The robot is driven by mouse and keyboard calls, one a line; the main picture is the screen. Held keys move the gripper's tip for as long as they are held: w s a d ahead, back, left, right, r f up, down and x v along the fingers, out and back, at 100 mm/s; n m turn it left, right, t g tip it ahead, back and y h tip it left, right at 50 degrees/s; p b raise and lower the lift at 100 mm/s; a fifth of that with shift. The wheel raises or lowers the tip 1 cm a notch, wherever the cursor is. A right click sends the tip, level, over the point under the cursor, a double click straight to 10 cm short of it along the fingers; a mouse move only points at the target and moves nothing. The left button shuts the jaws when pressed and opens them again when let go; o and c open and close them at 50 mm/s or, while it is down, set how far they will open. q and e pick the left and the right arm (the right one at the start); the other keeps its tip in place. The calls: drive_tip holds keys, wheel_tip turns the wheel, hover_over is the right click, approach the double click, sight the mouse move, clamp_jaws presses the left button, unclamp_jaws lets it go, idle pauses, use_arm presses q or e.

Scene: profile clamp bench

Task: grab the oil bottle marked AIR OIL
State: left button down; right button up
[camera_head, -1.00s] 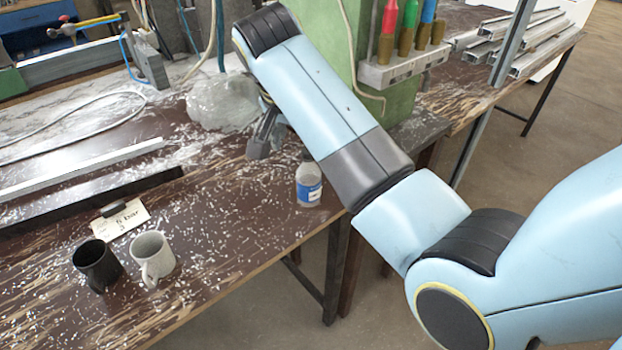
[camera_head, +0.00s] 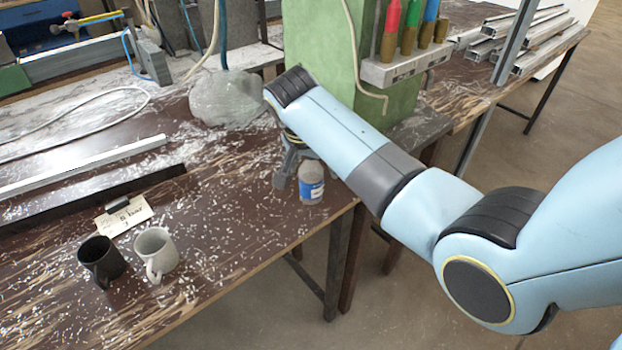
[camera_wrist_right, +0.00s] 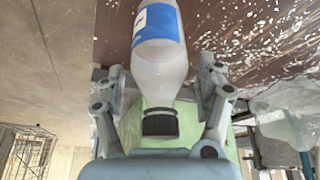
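The bottle (camera_head: 312,184) is a small clear one with a blue and white label, standing upright near the bench's right edge. Its lettering is too small to read. My right gripper (camera_head: 289,170) is just behind and left of it in the head view, fingers pointing down. In the right wrist view the bottle (camera_wrist_right: 162,62) lies between the two spread fingers of the right gripper (camera_wrist_right: 161,72), with a gap on both sides. Its dark cap (camera_wrist_right: 160,122) faces the palm. My left gripper is not in view.
A black mug (camera_head: 101,262) and a white mug (camera_head: 155,253) stand at the front left by a handwritten card (camera_head: 124,216). A clear plastic lump (camera_head: 228,98) and green machine column (camera_head: 325,50) are behind the gripper. Metal shavings litter the bench (camera_head: 225,235).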

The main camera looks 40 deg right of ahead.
drive_tip(key=c, duration=1.2)
drive_tip(key=shift+r, duration=0.15)
